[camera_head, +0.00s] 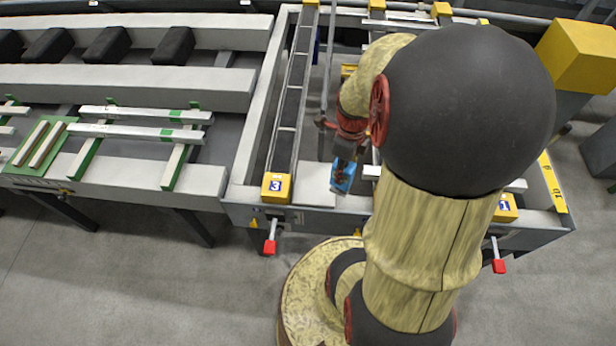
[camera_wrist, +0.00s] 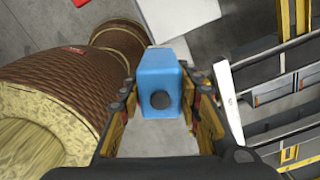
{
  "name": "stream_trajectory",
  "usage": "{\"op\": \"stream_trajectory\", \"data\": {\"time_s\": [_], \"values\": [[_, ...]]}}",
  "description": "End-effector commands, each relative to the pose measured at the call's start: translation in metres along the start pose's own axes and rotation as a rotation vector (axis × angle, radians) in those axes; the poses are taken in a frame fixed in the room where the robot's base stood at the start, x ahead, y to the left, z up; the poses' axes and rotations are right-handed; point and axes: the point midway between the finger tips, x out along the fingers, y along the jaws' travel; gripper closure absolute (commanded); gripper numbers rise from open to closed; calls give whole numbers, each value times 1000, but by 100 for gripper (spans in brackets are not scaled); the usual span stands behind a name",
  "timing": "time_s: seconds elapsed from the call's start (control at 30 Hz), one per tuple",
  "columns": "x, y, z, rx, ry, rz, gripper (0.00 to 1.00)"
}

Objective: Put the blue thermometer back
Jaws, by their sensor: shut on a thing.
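The blue thermometer (camera_head: 343,176) is a small blue box. It is held in my gripper (camera_head: 346,163), near the front rim of the runout table (camera_head: 240,190), just right of a pale flat plate (camera_head: 314,184). In the wrist view the thermometer (camera_wrist: 159,72) sits between the two fingers of my gripper (camera_wrist: 160,92), with a dark round knob facing the camera. I cannot tell whether its underside touches anything. My arm hides much of the table's right part in the head view.
A yellow block marked 3 (camera_head: 277,186) stands left of the plate, with a red-ended handle (camera_head: 270,246) below it. A yellow block marked 1 (camera_head: 505,208) is at the right. Metal bars (camera_head: 140,132) lie on the left rack. The floor in front is clear apart from my base.

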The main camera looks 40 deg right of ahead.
Motion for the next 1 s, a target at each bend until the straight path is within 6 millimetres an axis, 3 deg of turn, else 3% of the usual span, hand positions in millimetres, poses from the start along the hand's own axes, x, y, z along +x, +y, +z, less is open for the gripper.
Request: {"op": "stream_trajectory", "data": {"time_s": [0.23,0.43,0.77,1.0], "values": [[28,-15,56,-6,1,1,88],[62,-23,81,-2,1,1,88],[81,-28,98,0,0,0,88],[114,-29,100,0,0,0,88]]}}
